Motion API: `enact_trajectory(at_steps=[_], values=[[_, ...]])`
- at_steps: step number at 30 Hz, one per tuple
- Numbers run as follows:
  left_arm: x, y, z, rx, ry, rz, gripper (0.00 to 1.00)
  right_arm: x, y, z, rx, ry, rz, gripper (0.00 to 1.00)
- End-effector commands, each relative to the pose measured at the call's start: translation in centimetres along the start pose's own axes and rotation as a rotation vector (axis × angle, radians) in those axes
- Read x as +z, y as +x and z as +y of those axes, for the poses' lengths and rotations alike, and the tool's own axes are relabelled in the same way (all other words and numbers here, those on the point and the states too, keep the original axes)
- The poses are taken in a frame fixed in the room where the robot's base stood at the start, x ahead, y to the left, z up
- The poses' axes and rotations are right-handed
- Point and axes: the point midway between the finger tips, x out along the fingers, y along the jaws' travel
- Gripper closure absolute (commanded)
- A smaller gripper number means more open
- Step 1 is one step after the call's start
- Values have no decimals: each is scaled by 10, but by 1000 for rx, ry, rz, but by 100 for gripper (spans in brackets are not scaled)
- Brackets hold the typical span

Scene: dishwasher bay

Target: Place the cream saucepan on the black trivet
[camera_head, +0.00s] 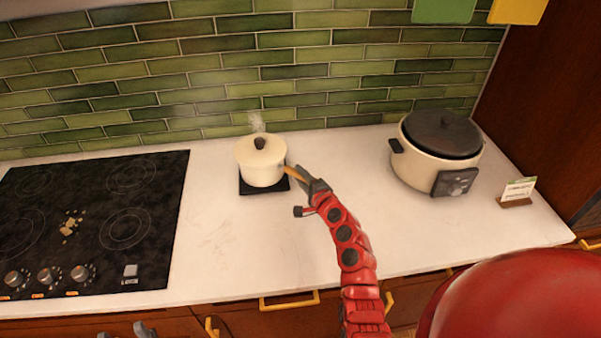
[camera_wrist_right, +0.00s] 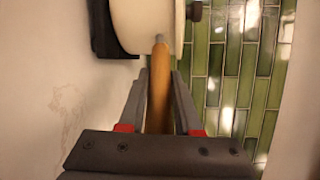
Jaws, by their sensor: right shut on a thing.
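The cream saucepan (camera_head: 261,165), lidded with a dark knob, is upright over the black trivet (camera_head: 246,189) on the white counter. Its base looks down on the trivet, though I cannot tell for certain that it touches. My right gripper (camera_head: 304,181) is shut on the saucepan's wooden handle, which points right. In the right wrist view, the handle (camera_wrist_right: 162,75) lies between the two fingers, with the pan's side (camera_wrist_right: 148,25) beyond and the trivet (camera_wrist_right: 101,32) against its base. My left gripper (camera_head: 126,333) shows only its grey fingertips, apart, at the bottom edge.
A black cooktop (camera_head: 98,222) with knobs and some crumbs is at left. A cream slow cooker (camera_head: 428,165) with a dark lid and a small card stand (camera_head: 517,193) are at right. Green tiles (camera_head: 180,70) back the counter. The counter between cooktop and trivet is clear.

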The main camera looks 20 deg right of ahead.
Motion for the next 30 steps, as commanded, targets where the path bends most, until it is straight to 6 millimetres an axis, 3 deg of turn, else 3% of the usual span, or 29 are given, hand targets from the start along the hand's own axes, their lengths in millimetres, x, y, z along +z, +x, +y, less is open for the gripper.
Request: enact_trajectory(at_steps=[6, 7, 12, 23, 30], values=[[0, -3, 0, 0, 0, 0, 50, 0, 1, -1, -7, 2, 0, 100], [0, -3, 0, 0, 0, 0, 50, -1, 0, 1, -4, -2, 1, 66], [0, -2, 0, 0, 0, 0, 50, 0, 0, 1, -2, -1, 0, 38], [0, 1, 0, 0, 0, 0, 50, 0, -1, -1, 0, -1, 0, 38], [1, -7, 0, 0, 0, 0, 50, -1, -34, 1, -2, -2, 3, 38]])
